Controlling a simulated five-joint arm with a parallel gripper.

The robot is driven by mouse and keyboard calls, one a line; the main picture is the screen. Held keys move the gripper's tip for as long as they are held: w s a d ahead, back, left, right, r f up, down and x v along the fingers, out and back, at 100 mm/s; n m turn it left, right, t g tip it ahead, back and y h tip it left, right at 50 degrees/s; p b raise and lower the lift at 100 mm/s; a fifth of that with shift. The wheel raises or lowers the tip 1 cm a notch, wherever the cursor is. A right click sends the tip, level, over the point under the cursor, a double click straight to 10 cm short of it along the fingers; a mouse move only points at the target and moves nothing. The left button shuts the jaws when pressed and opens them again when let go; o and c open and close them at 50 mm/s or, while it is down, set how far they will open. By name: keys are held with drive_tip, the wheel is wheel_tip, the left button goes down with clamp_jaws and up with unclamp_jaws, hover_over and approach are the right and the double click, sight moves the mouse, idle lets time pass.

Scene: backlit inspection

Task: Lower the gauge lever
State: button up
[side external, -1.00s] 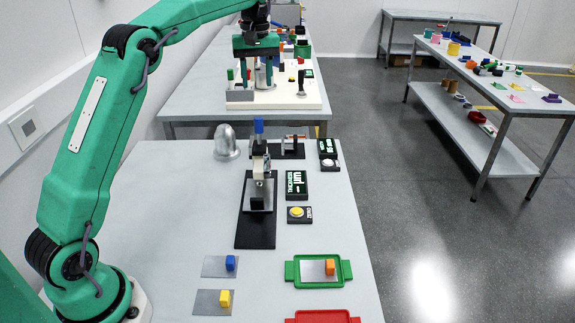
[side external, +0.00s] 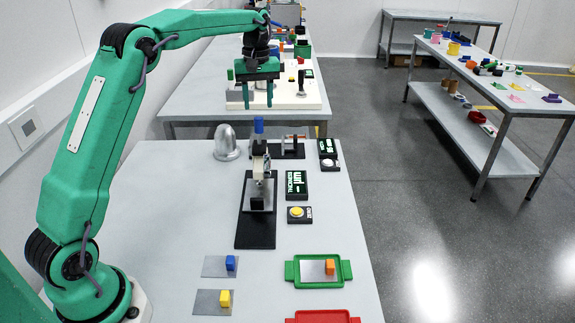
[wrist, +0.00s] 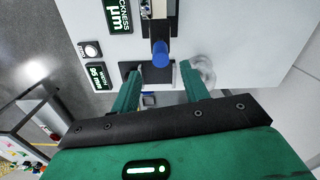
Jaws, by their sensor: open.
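The gauge lever (side external: 258,126) is a blue-tipped handle that stands upright on top of the thickness gauge, which rests on a black base (side external: 256,232). In the wrist view the blue lever tip (wrist: 160,52) shows just ahead of the fingers, roughly midway between them. My gripper (side external: 257,105) is open and empty, its two green fingers pointing down above and beyond the lever, apart from it. The fingers also show in the wrist view (wrist: 160,76), spread wide. The gauge's thickness display (side external: 297,185) is lit; its reading is too small to tell.
A silver dome (side external: 227,143) stands left of the lever. A width gauge (side external: 292,146) and its display (side external: 328,150) are to the right. A yellow button box (side external: 298,214), a green tray (side external: 290,271), a red tray (side external: 322,317) and plates with blocks lie nearer. Another bench stands behind.

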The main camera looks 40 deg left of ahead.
sight(258, 118)
drive_tip(key=shift+s+f, duration=0.1)
drive_tip(key=shift+f, duration=3.3)
clamp_jaws()
